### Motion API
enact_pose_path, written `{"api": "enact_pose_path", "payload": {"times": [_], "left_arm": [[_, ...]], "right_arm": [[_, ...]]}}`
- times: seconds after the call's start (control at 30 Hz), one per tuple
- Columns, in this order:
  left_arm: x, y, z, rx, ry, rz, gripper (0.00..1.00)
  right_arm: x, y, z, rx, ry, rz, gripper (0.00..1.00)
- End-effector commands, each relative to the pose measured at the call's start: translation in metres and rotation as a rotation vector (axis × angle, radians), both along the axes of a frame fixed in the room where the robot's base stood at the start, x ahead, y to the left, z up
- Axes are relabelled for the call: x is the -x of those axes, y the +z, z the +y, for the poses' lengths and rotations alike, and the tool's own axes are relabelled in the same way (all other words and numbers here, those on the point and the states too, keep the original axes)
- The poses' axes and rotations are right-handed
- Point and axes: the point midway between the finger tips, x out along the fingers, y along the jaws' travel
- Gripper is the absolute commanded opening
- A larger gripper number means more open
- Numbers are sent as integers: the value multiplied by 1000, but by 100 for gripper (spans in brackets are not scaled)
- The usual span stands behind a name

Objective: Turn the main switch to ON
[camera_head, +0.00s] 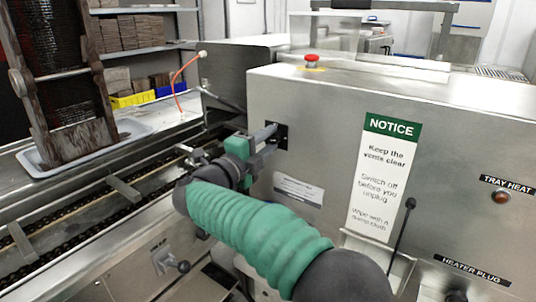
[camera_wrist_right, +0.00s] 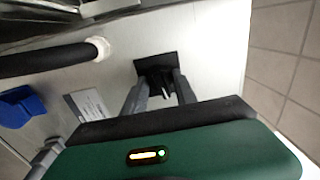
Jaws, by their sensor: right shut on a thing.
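The main switch (camera_head: 281,131) is a black knob on a black square plate, on the left part of the steel machine front. My right gripper (camera_head: 268,139) reaches it from the left, with its grey fingers at the plate. In the right wrist view the fingers of my right gripper (camera_wrist_right: 159,88) are closed around the dark knob of the main switch (camera_wrist_right: 156,66). The fingers partly hide the knob, and its pointing direction and any ON marking cannot be read. My left gripper is not in view.
A red button (camera_head: 311,58) sits on top of the machine. A notice sign (camera_head: 383,180), a black lever (camera_head: 402,235) and an orange tray heat lamp (camera_head: 501,196) are to the right. A chain conveyor (camera_head: 75,222) runs at the left.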

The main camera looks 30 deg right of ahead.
Motion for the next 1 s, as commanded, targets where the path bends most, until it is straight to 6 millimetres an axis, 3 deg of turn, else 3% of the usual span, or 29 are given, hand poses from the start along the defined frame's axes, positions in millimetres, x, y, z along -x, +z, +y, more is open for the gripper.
{"api": "enact_pose_path", "payload": {"times": [0.03,0.3,0.97,1.0], "left_arm": [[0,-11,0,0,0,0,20],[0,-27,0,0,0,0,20],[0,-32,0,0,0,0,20],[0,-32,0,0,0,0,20]], "right_arm": [[0,-13,1,-21,-1,-21,0],[-1,-11,1,-76,-2,-151,0],[-2,-9,1,-99,-2,-206,0],[-2,-9,1,-99,-2,-206,36]]}}
